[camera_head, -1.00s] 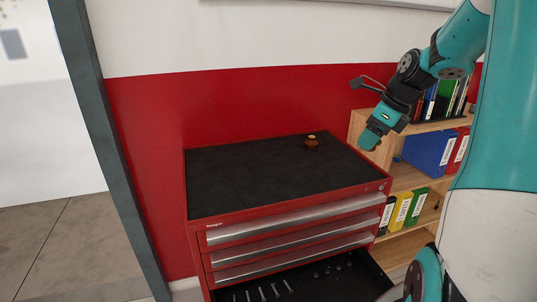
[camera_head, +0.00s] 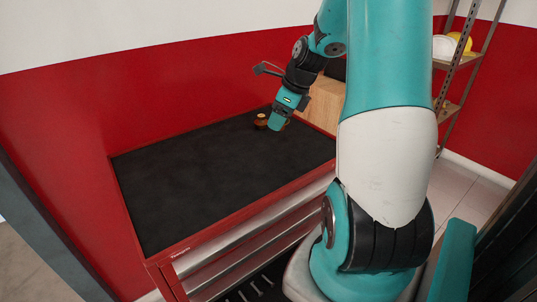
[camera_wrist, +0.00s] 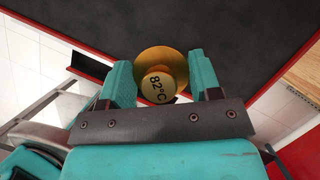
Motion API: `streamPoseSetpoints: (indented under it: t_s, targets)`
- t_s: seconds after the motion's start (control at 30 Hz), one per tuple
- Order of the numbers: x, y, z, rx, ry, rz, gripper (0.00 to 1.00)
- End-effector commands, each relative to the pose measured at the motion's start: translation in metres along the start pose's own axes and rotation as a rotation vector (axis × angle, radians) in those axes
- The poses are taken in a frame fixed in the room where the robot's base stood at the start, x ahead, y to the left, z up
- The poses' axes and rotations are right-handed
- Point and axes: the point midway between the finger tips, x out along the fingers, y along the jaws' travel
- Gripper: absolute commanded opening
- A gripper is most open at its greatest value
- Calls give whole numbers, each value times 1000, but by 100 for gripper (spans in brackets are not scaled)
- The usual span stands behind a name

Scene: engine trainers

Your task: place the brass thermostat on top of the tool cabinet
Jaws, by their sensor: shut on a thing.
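The brass thermostat (camera_wrist: 158,62) is gold, with a wide round flange and "82°C" on its end. My gripper (camera_wrist: 160,76) is shut on it in the wrist view, with one teal finger on each side. In the head view, my gripper (camera_head: 275,125) points down in front of the back right part of the tool cabinet top (camera_head: 205,172). The cabinet is red with a flat black top.
The left and middle of the top are bare. An open drawer (camera_head: 250,290) with tools is below. A red wall is behind.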

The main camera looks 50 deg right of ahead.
Motion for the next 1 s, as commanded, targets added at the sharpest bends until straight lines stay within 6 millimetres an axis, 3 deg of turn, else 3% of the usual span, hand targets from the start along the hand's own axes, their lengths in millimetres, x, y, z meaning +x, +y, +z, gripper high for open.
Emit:
streamPoseSetpoints:
  t_s: [0.1, 0.3, 0.7, 1.0]
  targets:
    - [32, 1, -14, 4, 3, 7, 34]
    - [72, 0, -32, 4, 3, 3, 34]
    - [115, -1, -50, 5, 1, 1, 34]
    - [120, -1, -52, 3, 0, -3, 34]
